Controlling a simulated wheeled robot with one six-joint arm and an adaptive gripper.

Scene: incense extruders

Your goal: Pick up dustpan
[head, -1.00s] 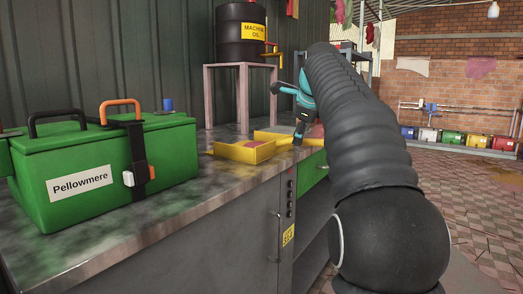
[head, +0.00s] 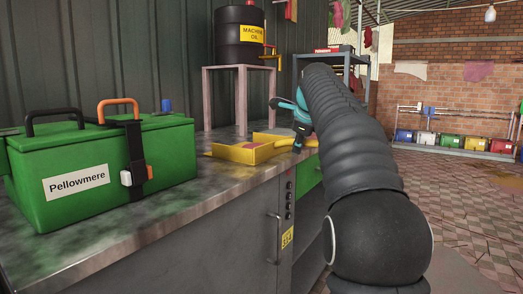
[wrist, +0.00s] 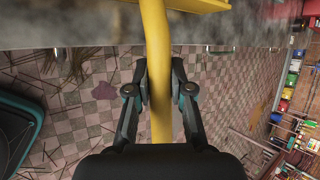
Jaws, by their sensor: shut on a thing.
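The yellow dustpan (head: 238,155) lies on the metal counter near its right end in the head view. In the wrist view its yellow handle (wrist: 158,65) runs between my fingers, and only the edge of its pan (wrist: 190,4) shows at the top. My gripper (wrist: 159,90) is shut on the handle, with one finger on each side. In the head view my gripper (head: 300,138) is small, at the counter's right edge, and partly covered by my arm. I cannot tell whether the pan is clear of the counter.
A green toolbox (head: 95,165) labelled Pellowmere stands on the counter (head: 170,203) at the left. A black machine oil drum (head: 235,38) rests on a pink stand (head: 208,105) behind the dustpan. Open tiled floor (head: 460,190) lies at the right.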

